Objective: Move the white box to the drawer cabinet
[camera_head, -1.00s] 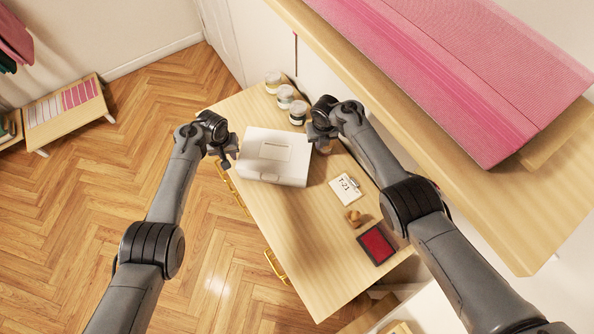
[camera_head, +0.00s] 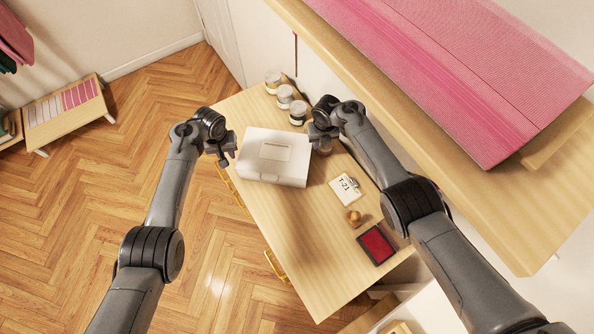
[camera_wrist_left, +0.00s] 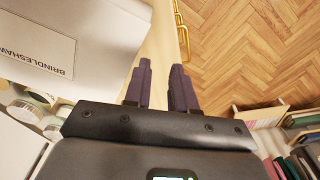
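The white box (camera_head: 268,172), with a label on its lid, sits closed on the light wooden top of the drawer cabinet (camera_head: 300,240). In the left wrist view the box (camera_wrist_left: 70,30) fills the upper left, and lettering shows on its label. My left gripper (camera_head: 226,158) is just beyond the box's left end. Its two fingers (camera_wrist_left: 160,90) stand apart with nothing between them. My right gripper (camera_head: 322,140) is at the box's right end; its fingers are hard to make out and I cannot tell whether they touch the box.
Several jars (camera_head: 286,97) stand behind the box. A T-21 card (camera_head: 346,189), a wooden stamp (camera_head: 354,217) and a red ink pad (camera_head: 377,245) lie in front of the right arm. A shelf with pink cloth (camera_head: 450,70) overhangs the right. The cabinet top's near part is clear.

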